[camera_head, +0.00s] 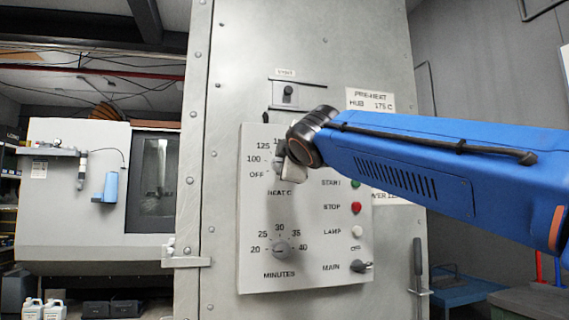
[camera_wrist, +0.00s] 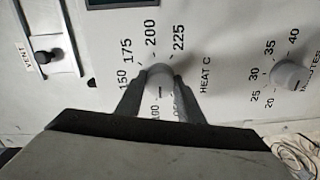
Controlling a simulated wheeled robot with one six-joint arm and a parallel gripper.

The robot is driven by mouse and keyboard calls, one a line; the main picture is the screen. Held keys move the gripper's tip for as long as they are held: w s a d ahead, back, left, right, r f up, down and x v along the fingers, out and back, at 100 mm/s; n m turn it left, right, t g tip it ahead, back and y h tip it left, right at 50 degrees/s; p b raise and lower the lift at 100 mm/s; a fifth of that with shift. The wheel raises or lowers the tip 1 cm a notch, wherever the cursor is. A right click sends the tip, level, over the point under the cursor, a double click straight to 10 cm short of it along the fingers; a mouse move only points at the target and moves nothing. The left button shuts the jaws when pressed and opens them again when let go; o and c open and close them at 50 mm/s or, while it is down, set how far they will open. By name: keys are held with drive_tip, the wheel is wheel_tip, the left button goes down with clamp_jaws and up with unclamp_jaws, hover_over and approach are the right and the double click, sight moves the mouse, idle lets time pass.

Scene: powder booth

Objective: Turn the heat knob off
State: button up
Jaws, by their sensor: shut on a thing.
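The heat knob (camera_wrist: 160,74) is a light grey round knob on the control panel (camera_head: 256,222), above the words HEAT C. My gripper (camera_wrist: 160,88) has one finger on each side of it and is shut on it. A short dark mark shows on the knob's near side, toward the 100 and the partly covered OFF label; I cannot tell exactly where it points. In the head view, my gripper (camera_head: 292,168) covers most of the knob, while OFF, 100 and 125 show to its left.
The minutes knob (camera_head: 280,248) sits below. A red stop button (camera_head: 356,208), a white lamp button (camera_head: 356,231) and the main switch (camera_head: 362,267) lie to the right. A vent slider (camera_head: 288,92) is above. A vertical handle (camera_head: 418,265) stands right of the panel.

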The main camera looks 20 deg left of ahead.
drive_tip(key=n, duration=0.5)
drive_tip(key=shift+n, duration=0.7)
drive_tip(key=o, duration=1.1)
drive_tip(key=shift+c, duration=0.2)
drive_tip(key=v, duration=1.7)
drive_tip(key=shift+s+f, duration=0.15)
drive_tip(key=shift+s, duration=0.1)
